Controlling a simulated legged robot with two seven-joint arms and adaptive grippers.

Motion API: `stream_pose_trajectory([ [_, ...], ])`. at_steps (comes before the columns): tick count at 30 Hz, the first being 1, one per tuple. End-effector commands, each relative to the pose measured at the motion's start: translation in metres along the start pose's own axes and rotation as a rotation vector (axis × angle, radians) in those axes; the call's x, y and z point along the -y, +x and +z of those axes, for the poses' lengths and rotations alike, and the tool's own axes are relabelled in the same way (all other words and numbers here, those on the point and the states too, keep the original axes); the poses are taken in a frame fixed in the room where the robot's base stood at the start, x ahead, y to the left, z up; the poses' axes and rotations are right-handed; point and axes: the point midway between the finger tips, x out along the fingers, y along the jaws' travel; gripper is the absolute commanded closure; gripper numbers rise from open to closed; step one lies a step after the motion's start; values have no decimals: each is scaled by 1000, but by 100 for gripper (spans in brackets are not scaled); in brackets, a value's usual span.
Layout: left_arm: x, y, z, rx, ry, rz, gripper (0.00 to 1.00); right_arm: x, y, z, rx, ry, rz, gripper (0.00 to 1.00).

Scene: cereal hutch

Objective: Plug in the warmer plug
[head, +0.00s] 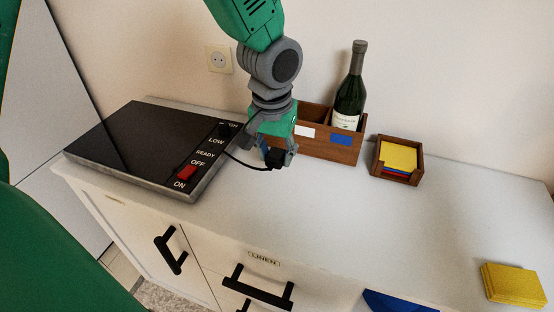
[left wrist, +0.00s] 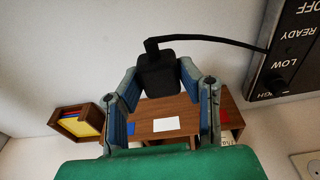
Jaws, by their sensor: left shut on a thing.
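The black warmer plug (head: 274,158) is between the fingertips of my left gripper (head: 279,157), which is shut on it just above the counter. In the left wrist view the plug (left wrist: 157,73) sits between the two blue-padded fingers, and its cord bends off to the right. The cord runs to the warmer (head: 135,140), a flat black-topped unit with a red switch at the counter's left. The wall socket (head: 219,59) is on the wall behind the warmer, apart from the plug. Its edge also shows in the left wrist view (left wrist: 307,166). My right gripper is not in view.
A wooden box (head: 325,142) with a wine bottle (head: 349,95) stands behind the gripper. A small wooden tray with coloured cards (head: 398,157) is right of it. Yellow cloths (head: 512,285) lie at the front right. The counter (head: 330,210) is clear in the middle.

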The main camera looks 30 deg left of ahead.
Motion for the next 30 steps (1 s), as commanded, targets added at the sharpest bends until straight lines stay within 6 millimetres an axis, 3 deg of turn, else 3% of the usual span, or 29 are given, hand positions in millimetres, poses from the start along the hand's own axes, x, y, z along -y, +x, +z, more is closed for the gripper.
stream_pose_trajectory([
  [10, -2, 6, 4, 2, 15, 0, 94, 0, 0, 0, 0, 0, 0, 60],
  [18, -22, 65, 52, 5, 189, 18, 94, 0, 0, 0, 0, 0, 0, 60],
  [21, -26, 75, 63, 2, 226, 26, 94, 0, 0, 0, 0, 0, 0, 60],
  [29, -27, 77, 65, -1, 235, 29, 94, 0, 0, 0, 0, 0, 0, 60],
  [30, -27, 77, 64, -1, 235, 29, 94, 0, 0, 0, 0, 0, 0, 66],
])
